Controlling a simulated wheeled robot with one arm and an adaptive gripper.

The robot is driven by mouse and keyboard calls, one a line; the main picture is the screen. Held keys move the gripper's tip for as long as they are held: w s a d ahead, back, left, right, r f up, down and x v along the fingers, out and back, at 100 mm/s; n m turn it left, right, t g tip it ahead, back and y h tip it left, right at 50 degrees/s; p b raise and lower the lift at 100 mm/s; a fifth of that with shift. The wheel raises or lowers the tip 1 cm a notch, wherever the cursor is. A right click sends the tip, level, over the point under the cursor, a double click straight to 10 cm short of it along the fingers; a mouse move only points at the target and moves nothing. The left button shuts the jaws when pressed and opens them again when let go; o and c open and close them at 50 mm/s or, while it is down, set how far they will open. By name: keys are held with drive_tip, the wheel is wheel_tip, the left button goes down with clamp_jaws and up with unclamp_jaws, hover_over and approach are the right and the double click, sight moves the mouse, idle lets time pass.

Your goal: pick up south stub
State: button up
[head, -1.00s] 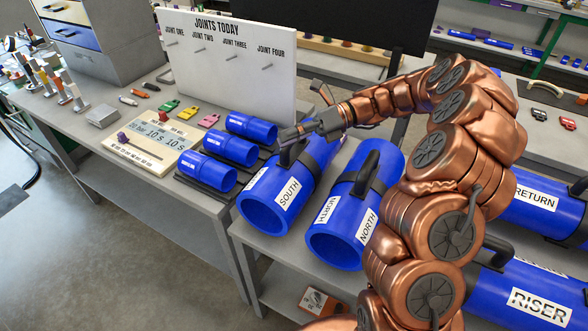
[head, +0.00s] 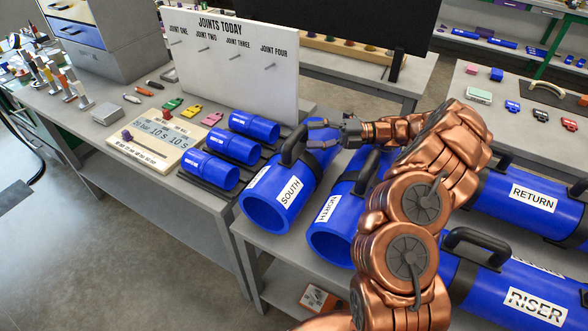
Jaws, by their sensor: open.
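The south stub (head: 262,212) is a thick blue pipe with a white SOUTH label and a black handle (head: 293,143) on top. It lies on the grey cart at the middle of the head view, its open end toward the front. My gripper (head: 312,134) is open, with its fingers pointing left, just right of the handle and above the pipe's far part. I cannot tell whether a finger touches the handle. Nothing is held between the fingers as far as shows.
The north stub (head: 327,238) lies close on the right, partly behind my arm. RETURN (head: 515,190) and RISER (head: 500,290) pipes lie further right. Small blue pipes (head: 208,170) rest on a rack at the left. The JOINTS TODAY board (head: 235,75) stands behind.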

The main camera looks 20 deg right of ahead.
sight(296, 136)
drive_tip(key=shift+w+a+p, duration=0.15)
drive_tip(key=shift+a+p, duration=0.1)
drive_tip(key=shift+a, duration=0.65)
drive_tip(key=shift+w+a+p, duration=0.2)
drive_tip(key=shift+a+p, duration=0.05)
drive_tip(key=shift+a, duration=0.7)
drive_tip(key=shift+w+a+p, duration=0.15)
drive_tip(key=shift+a+p, duration=0.1)
drive_tip(key=shift+a, duration=0.65)
clamp_jaws()
